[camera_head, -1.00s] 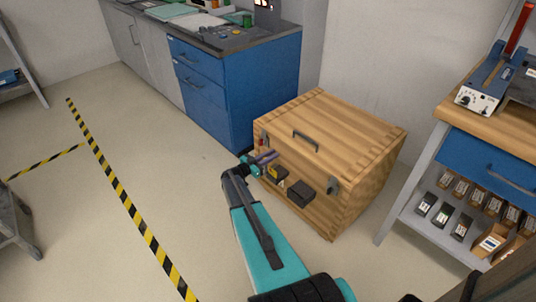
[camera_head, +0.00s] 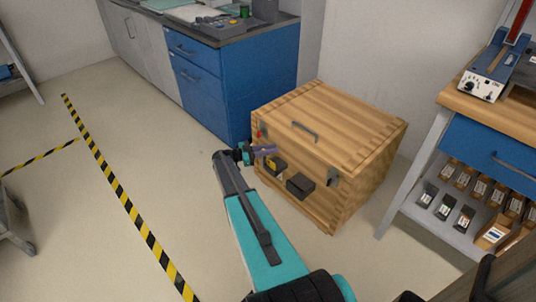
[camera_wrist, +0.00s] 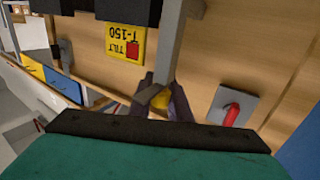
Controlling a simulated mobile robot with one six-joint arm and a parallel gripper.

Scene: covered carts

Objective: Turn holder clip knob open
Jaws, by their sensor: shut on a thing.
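A wooden box (camera_head: 330,130) stands on the floor. My gripper (camera_head: 265,149) is at its front face, near the upper left corner. In the wrist view its dark purple fingers (camera_wrist: 170,104) are shut on a small yellow piece (camera_wrist: 162,99), which looks like the holder clip knob. The fingers hide most of it. A grey bar (camera_wrist: 178,50) runs along the box face to the fingers. A red handle (camera_wrist: 232,114) on a grey plate (camera_wrist: 220,98) is beside the fingers, apart from them.
A yellow label (camera_wrist: 125,43) and a dark block (camera_head: 300,185) are on the box front. A grey handle (camera_head: 305,131) is on its top. A blue cabinet (camera_head: 255,85) stands behind, and a workbench (camera_head: 465,105) at right. Floor at left is open, with striped tape (camera_head: 120,205).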

